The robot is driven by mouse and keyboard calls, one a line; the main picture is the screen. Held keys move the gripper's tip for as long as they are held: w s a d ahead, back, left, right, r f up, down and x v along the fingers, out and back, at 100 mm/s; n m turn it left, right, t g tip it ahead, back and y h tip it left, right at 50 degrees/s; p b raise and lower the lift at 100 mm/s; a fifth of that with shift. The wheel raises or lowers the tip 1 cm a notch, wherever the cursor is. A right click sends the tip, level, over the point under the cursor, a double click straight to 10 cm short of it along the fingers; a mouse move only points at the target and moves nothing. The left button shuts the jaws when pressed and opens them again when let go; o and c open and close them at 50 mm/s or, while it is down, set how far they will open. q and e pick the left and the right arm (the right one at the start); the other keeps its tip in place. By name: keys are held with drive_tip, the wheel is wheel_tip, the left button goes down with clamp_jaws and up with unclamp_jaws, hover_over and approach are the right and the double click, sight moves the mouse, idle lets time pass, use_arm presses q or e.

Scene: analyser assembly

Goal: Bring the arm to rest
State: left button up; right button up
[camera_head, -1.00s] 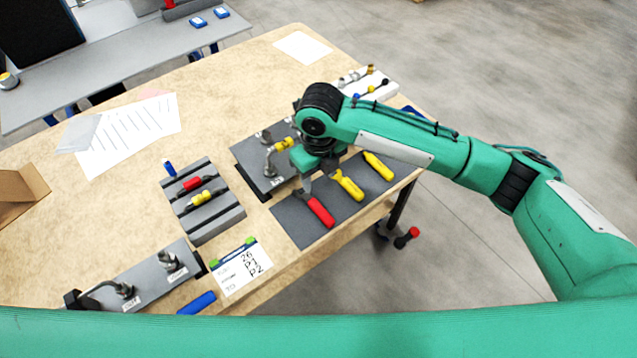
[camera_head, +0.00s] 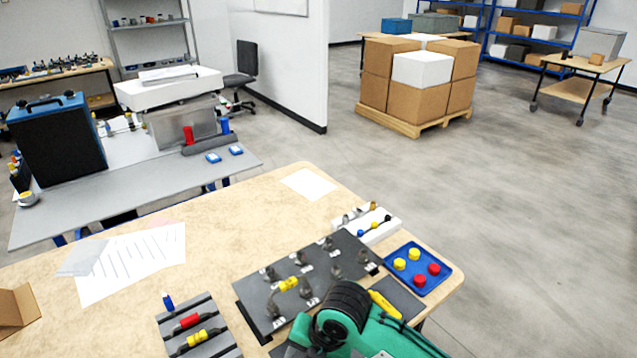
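My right arm (camera_head: 372,335), green with a black ribbed joint (camera_head: 342,308), reaches in from the bottom edge over the front of the wooden table. Its gripper does not show; it is hidden behind the arm or below the picture. My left arm and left gripper are out of view. Just beyond the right arm lies a dark plate (camera_head: 345,250) with several metal fittings and a yellow piece (camera_head: 289,284) on it. A yellow-handled tool (camera_head: 385,305) lies on a grey mat (camera_head: 408,299) beside the arm.
A blue tray (camera_head: 421,285) with yellow and red caps and a white rack (camera_head: 385,229) stand at the table's right. A grey block (camera_head: 217,343) holds red and yellow pieces. Papers (camera_head: 140,262) lie at left.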

drive_tip(key=s+d+f+m+t+h, duration=0.1)
drive_tip(key=s+d+f+m, duration=0.1)
drive_tip(key=s+d+m, duration=0.6)
drive_tip(key=s+d+f+m+t+h, duration=0.1)
drive_tip(key=s+d+f+m+h, duration=0.15)
drive_tip(key=d+m, duration=0.85)
drive_tip(key=s+d+f+m+t+h, duration=0.1)
drive_tip(key=s+d+f+m, duration=0.1)
drive_tip(key=s+d+m, duration=0.75)
drive_tip(key=w+a+f+m+g, duration=0.1)
drive_tip(key=a+f, duration=0.1)
drive_tip(key=f, duration=1.4)
drive_tip(key=w+a+f+m+g, duration=0.1)
drive_tip(key=w+f, duration=0.1)
drive_tip(key=f, duration=1.4)
drive_tip(key=s+d+f, duration=0.3)
drive_tip(key=s+f, duration=1.6)
drive_tip(key=shift+g, duration=0.4)
